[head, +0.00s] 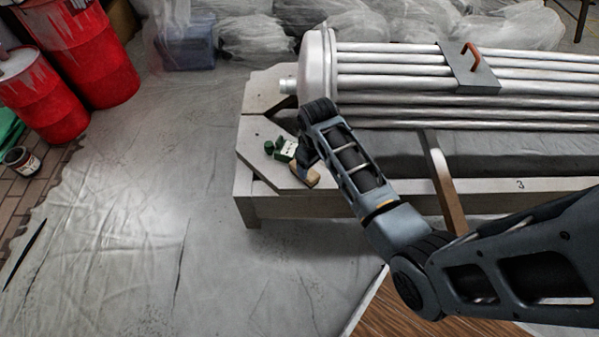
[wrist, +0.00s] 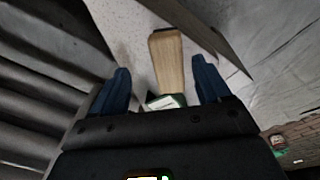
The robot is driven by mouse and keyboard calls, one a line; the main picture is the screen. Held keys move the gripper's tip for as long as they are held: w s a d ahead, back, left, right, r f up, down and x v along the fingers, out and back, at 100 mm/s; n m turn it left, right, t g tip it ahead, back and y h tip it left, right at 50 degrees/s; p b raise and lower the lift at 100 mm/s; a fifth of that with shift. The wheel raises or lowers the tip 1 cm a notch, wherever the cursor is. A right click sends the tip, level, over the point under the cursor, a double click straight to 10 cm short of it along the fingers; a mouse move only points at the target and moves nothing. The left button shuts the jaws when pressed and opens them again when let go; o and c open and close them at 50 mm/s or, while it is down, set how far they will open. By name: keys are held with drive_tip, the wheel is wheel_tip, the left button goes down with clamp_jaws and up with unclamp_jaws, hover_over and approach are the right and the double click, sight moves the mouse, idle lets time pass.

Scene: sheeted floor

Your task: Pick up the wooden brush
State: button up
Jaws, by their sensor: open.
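The wooden brush (head: 306,177) lies at the left end of the pale bench, partly hidden by my gripper in the head view. In the wrist view the brush (wrist: 168,62) is a tan wooden piece pointing up the picture, between and beyond my fingers. My gripper (wrist: 165,80) is open, with one blue finger on each side of the brush's line and visible gaps to both. In the head view my gripper (head: 304,160) is just above the brush; contact cannot be told.
Small green and white objects (head: 284,149) lie beside the brush; a green and white piece (wrist: 165,101) also shows near its lower end. A metal tube bundle (head: 400,75) lies along the bench (head: 262,150). Red drums (head: 85,50) stand left. Sheeted floor is clear in front.

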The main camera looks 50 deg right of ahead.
drive_tip(key=w+r, duration=0.1)
drive_tip(key=w+r+y, duration=0.1)
drive_tip(key=shift+w+a+g, duration=0.1)
drive_tip(key=shift+w+g, duration=0.25)
drive_tip(key=shift+g, duration=0.05)
drive_tip(key=shift+w+f+b, duration=0.1)
drive_tip(key=shift+f+b, duration=1.65)
drive_tip(key=shift+f, duration=2.1)
drive_tip(key=shift+c, duration=0.2)
drive_tip(key=c, duration=1.1)
